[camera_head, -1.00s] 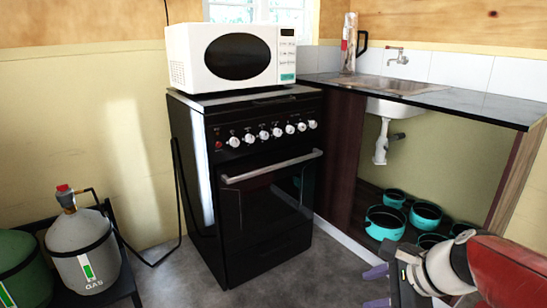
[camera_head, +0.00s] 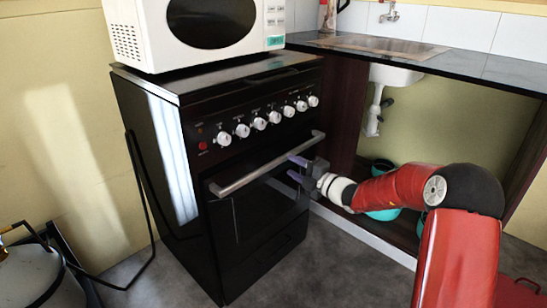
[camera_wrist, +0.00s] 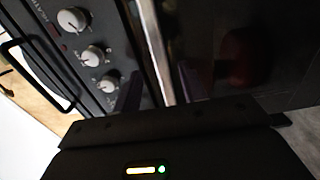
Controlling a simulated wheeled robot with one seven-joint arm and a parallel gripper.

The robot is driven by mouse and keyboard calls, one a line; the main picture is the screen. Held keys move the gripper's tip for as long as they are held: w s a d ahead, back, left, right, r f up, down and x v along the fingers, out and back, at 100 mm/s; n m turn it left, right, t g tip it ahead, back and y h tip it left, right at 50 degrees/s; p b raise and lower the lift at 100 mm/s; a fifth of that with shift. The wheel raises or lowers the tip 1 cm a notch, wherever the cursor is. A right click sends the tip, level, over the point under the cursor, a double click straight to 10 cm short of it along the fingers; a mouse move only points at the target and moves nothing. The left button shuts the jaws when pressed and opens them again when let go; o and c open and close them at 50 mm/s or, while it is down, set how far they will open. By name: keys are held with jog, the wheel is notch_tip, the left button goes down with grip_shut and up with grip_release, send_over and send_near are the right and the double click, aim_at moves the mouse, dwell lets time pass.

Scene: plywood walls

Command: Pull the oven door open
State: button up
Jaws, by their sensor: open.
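The black oven (camera_head: 215,170) stands in the middle of the head view with its door (camera_head: 262,212) closed. A silver bar handle (camera_head: 265,163) runs across the top of the door. My gripper (camera_head: 294,167) is at the right part of the handle, its purple fingers pointing left toward it, one higher and one lower. In the wrist view the handle (camera_wrist: 160,50) runs down into the space between the two fingers (camera_wrist: 158,85). The fingers are apart, and I cannot tell whether either touches the bar.
Several knobs (camera_head: 260,123) line the panel above the handle. A white microwave (camera_head: 205,28) sits on top. A dark counter with a sink (camera_head: 385,47) is at the right, with turquoise pots (camera_head: 383,213) below. A gas bottle (camera_head: 30,275) stands at lower left. Floor in front is clear.

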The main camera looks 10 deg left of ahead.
aim_at(282, 161)
jog(key=x, duration=0.6)
jog(key=shift+a, duration=0.15)
grip_shut()
